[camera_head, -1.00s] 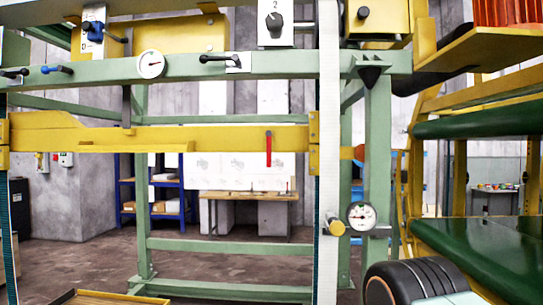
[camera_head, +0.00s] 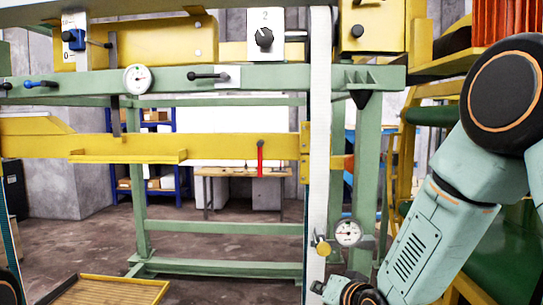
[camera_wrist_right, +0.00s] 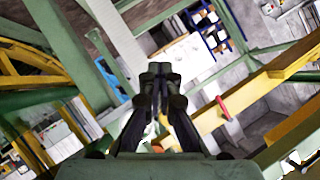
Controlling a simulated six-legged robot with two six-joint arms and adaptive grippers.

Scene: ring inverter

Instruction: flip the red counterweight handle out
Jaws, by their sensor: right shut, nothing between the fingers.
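The red handle (camera_head: 260,158) hangs straight down from a dark pivot on the front of the yellow beam (camera_head: 225,147), left of the white vertical strip. In the right wrist view the red handle (camera_wrist_right: 223,108) shows to the right of the fingers, apart from them. My right gripper (camera_wrist_right: 160,68) is shut and empty. In the head view my right arm comes in from the right, and its wrist end is low beside the strip, below the handle. The fingertips are hard to make out there. My left gripper is not in view.
A green rail (camera_head: 270,78) with levers runs above the beam. A yellow tray (camera_head: 165,291) lies low at the left. Space before the handle looks clear.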

